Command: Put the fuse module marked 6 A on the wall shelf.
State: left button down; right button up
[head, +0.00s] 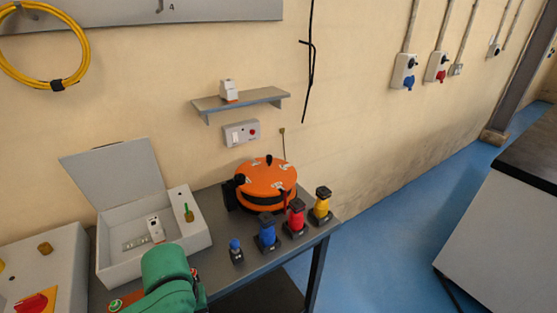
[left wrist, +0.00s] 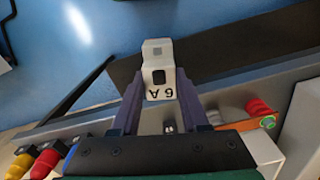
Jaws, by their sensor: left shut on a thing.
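The fuse module marked 6 A (left wrist: 160,75) is a pale block with a dark square window, its marking upside down in the left wrist view. My left gripper (left wrist: 160,108) is shut on it, with a dark finger on either side, above the bench. In the head view my green wrist hides the gripper and the held module. The grey wall shelf (head: 258,98) is on the wall, with a white module (head: 228,90) with an orange-red stripe standing on its left part. Its marking is too small to read. My right gripper is not in view.
An open grey box (head: 110,268) on the bench holds another white module (head: 155,229). An orange cable reel (head: 266,180) stands below the shelf, near blue (head: 267,233), red (head: 296,217) and yellow (head: 321,204) connectors. A socket unit (head: 241,133) is under the shelf. The shelf's right part is clear.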

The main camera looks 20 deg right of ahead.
aim_at(266, 95)
jog(key=i+l+u, duration=0.15)
jog(key=l, duration=0.95)
jog(key=i+l+u, duration=0.15)
jog(key=l, duration=0.9)
jog(key=i+l+u, duration=0.15)
jog(key=l, duration=1)
